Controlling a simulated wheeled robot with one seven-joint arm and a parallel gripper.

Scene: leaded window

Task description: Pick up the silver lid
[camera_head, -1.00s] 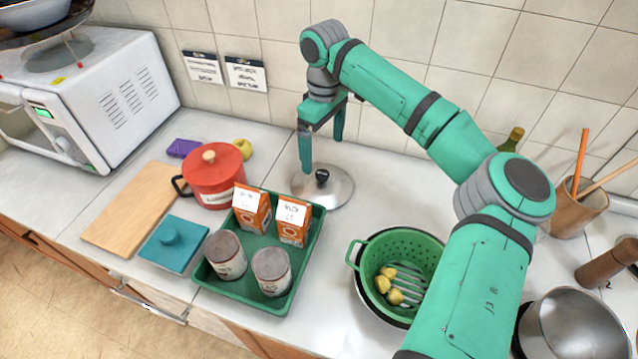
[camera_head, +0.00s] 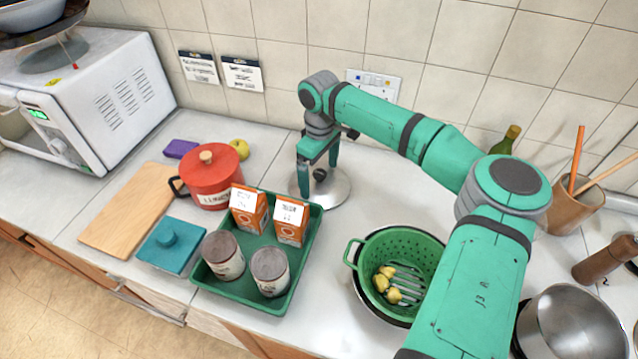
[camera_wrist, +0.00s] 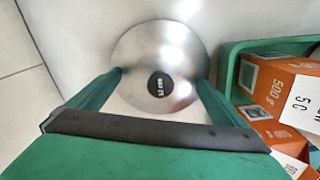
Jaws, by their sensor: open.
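The silver lid (camera_head: 336,193) is round and lies on the white counter behind the green tray, with a black knob (camera_head: 320,175) at its centre. In the wrist view the lid (camera_wrist: 190,50) fills the upper middle, its knob (camera_wrist: 160,84) facing the camera. My gripper (camera_head: 318,187) is over the lid with its fingers pointing down. It is open, with one finger on each side of the knob and a gap to both. In the wrist view the fingers of my gripper (camera_wrist: 160,80) flank the knob. I cannot tell whether the fingertips touch the lid.
A green tray (camera_head: 245,294) with orange cartons and tins stands just in front of the lid. A red pot (camera_head: 212,180) is to the left, and a green colander (camera_head: 410,250) to the right. The tiled wall (camera_head: 270,115) is close behind.

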